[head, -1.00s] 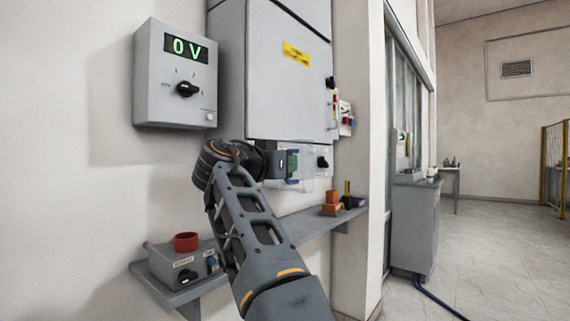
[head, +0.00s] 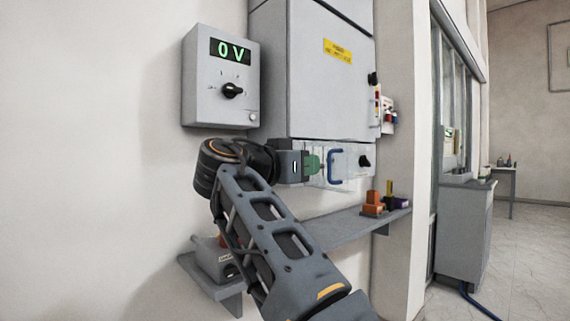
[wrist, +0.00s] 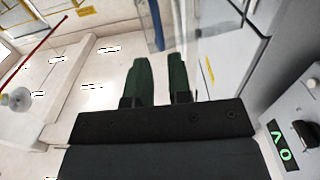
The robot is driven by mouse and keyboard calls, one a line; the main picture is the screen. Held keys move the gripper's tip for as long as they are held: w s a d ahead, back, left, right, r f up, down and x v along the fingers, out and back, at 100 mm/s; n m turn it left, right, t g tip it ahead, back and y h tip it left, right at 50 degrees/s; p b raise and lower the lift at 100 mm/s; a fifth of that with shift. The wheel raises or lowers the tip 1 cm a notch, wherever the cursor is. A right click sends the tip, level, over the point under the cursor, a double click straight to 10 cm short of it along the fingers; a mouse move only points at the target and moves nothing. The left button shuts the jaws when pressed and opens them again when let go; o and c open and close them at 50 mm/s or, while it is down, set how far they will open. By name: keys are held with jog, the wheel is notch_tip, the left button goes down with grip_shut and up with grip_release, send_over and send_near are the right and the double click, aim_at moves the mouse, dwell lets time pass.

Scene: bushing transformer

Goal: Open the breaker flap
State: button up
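The breaker flap (head: 351,170) is a clear panel with a blue loop handle (head: 333,168), under the grey cabinet in the head view. I cannot tell whether it stands slightly ajar. My gripper (head: 313,163) is just left of the handle, its green fingers pointing right towards it. In the wrist view the two green fingers (wrist: 160,60) are apart with an empty gap between them. A blue strip, likely the handle (wrist: 157,25), shows beyond the fingertips, apart from them.
A voltage box (head: 221,77) reading 0 V hangs at left; it also shows in the wrist view (wrist: 290,140). The grey cabinet (head: 315,70) is above the flap. A shelf (head: 340,228) below carries coloured blocks (head: 375,203) and a control box (head: 214,258).

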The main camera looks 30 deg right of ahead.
jog(key=shift+p+v, duration=0.35)
jog(key=shift+v, duration=2.65)
notch_tip(320, 180, down, 3)
jog(key=w+n+t+y+p, duration=0.25)
jog(key=n+y+p, duration=0.45)
jog(key=n+p, duration=0.7)
jog(key=s+a+f+g+y+p, duration=0.1)
jog(key=s+a+f+y+p, duration=0.2)
jog(key=p, duration=0.7)
jog(key=s+a+f+n+g+y+p, duration=0.1)
jog(key=s+a+f+g+y+p, duration=0.1)
jog(key=s+a+f+y+p, duration=0.2)
jog(key=s+f+y+p, duration=0.1)
jog(key=s+y+p, duration=0.2)
jog(key=p, duration=0.4)
jog(key=shift+s+a+f+y, duration=0.25)
jog(key=shift+s+f+y, duration=0.1)
jog(key=shift+s+y, duration=0.1)
